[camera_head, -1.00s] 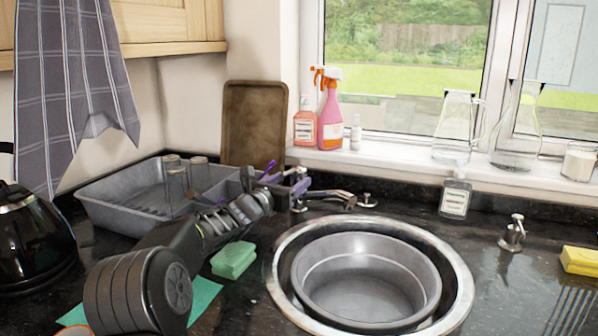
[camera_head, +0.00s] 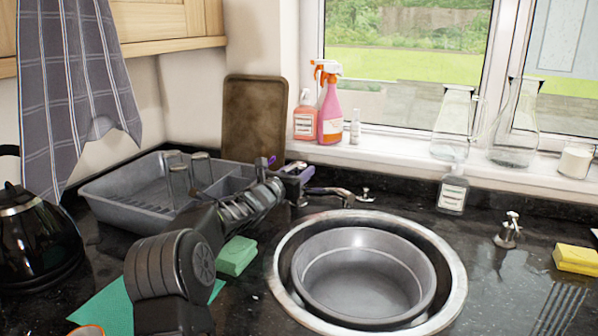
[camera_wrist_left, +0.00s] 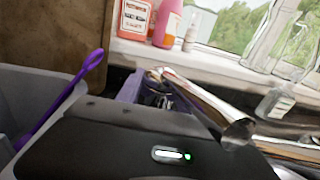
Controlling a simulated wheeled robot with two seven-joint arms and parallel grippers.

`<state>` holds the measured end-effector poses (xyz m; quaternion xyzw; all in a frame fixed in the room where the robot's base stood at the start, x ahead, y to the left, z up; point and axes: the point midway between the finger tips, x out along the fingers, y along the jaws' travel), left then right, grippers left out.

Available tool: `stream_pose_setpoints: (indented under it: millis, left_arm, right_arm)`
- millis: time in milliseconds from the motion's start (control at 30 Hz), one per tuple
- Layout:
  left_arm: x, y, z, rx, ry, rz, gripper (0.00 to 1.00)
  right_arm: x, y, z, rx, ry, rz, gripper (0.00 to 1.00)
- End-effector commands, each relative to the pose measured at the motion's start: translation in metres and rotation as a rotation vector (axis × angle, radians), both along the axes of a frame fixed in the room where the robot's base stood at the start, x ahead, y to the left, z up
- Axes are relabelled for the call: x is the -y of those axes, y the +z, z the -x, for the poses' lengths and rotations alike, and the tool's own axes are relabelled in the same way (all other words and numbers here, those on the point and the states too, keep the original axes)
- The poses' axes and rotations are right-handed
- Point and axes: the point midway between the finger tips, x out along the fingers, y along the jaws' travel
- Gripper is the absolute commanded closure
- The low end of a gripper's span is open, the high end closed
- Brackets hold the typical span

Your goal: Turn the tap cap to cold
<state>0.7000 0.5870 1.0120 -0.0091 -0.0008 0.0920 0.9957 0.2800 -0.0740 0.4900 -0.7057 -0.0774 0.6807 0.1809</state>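The chrome tap (camera_head: 328,191) stands behind the sink bowl, its spout pointing right; its base and cap are largely hidden behind my left gripper. My left gripper (camera_head: 300,180), with purple fingers, is at the left end of the tap, touching or very near it; I cannot tell which. In the left wrist view a purple finger (camera_wrist_left: 130,90) is beside the tap's left end, and the metal spout (camera_wrist_left: 200,105) runs right. The finger gap is hidden. My right gripper is out of view.
A grey dish rack (camera_head: 120,205) with glasses stands left of the tap. The round sink (camera_head: 455,290) holds a grey bowl (camera_head: 365,275). A green sponge (camera_head: 236,256), a soap bottle (camera_head: 453,192) and a small chrome fitting (camera_head: 365,195) are nearby. Spray bottles (camera_head: 330,110) stand on the sill.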

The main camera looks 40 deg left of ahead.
Motion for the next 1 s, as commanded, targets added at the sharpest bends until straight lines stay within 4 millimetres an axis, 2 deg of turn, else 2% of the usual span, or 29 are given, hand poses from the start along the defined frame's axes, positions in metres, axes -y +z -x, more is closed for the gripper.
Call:
stream_pose_setpoints:
  millis: [67, 500, 867, 1000]
  left_arm:
    - [0.0, 0.0001, 0.0001, 0.0, 0.0, 0.0, 0.65]
    - [0.0, 0.0002, 0.0001, 0.0, 0.0, 0.0, 1.0]
    - [0.0, 0.0003, 0.0001, 0.0, 0.0, 0.0, 1.0]
    - [0.0002, -0.0021, -0.0004, 0.001, 0.005, -0.001, 1.0]
  right_arm:
    - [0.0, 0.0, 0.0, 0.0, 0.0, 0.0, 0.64]
    - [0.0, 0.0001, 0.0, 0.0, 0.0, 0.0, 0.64]
    - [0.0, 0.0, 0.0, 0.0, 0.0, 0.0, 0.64]
    - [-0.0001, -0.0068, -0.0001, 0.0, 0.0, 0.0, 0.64]
